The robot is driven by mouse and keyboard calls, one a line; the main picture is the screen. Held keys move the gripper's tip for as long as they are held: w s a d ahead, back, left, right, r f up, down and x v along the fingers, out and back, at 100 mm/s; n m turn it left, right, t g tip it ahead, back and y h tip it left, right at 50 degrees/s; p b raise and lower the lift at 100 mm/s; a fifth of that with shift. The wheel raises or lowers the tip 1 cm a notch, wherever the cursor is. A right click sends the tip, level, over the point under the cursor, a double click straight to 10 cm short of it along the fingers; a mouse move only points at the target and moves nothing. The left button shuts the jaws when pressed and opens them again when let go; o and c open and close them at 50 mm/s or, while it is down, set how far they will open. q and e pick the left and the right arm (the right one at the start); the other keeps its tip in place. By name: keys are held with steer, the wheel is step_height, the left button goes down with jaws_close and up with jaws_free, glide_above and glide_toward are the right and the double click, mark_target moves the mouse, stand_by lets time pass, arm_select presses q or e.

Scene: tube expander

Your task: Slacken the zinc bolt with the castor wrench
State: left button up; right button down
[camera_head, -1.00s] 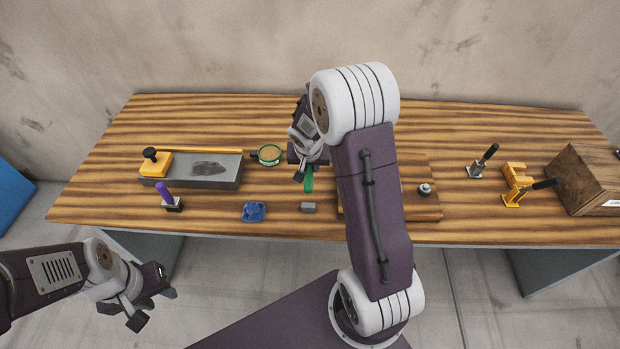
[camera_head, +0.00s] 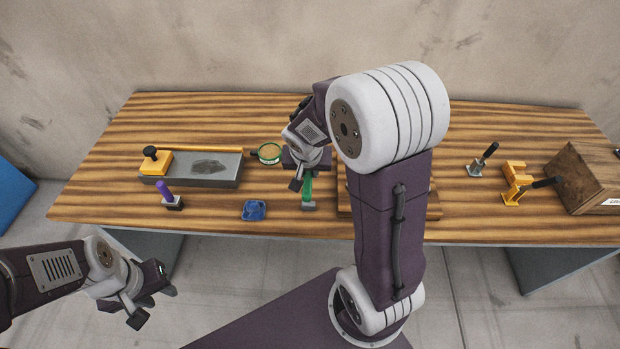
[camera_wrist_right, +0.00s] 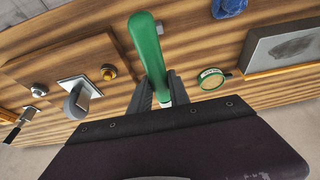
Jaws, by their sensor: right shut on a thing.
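My right gripper (camera_head: 303,182) is shut on the green-handled wrench (camera_head: 307,190) above the table. In the right wrist view, the green handle (camera_wrist_right: 149,50) sticks out from between the two fingers (camera_wrist_right: 161,92). The wrench's working end is hidden. A wooden board (camera_wrist_right: 62,68) carries a castor with a metal plate (camera_wrist_right: 78,98), a bolt head (camera_wrist_right: 108,72) and another bolt head (camera_wrist_right: 38,92). I cannot tell for certain which bolt is zinc. In the head view my right arm hides most of the board (camera_head: 433,209). My left gripper (camera_head: 153,303) is open and empty, in front of the table.
A grey tray (camera_head: 232,178) with a yellow block, a green-rimmed round tin (camera_head: 269,153), a purple-handled tool (camera_head: 166,194) and a blue item (camera_head: 254,209) are left. A clamp (camera_head: 482,161), a yellow stand (camera_head: 515,181) and a wooden box (camera_head: 590,180) are right.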

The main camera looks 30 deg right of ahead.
mark_target(306, 196)
steer(key=s+a+r, duration=0.1)
steer(key=s+r, duration=0.1)
steer(key=s+a+r+p, duration=0.1)
steer(key=s+r, duration=0.1)
steer(key=s+a+r+p, duration=0.1)
steer(key=s+r, duration=0.1)
steer(key=shift+a, duration=0.4)
steer(key=shift+s+a+r, duration=0.25)
steer(key=shift+s+r, duration=0.05)
steer(key=shift+s, duration=0.2)
steer(key=w+a+f+n+y, duration=0.2)
steer(key=w+f+n, duration=0.4)
steer(key=shift+t, duration=0.4)
steer(key=shift+a, duration=0.1)
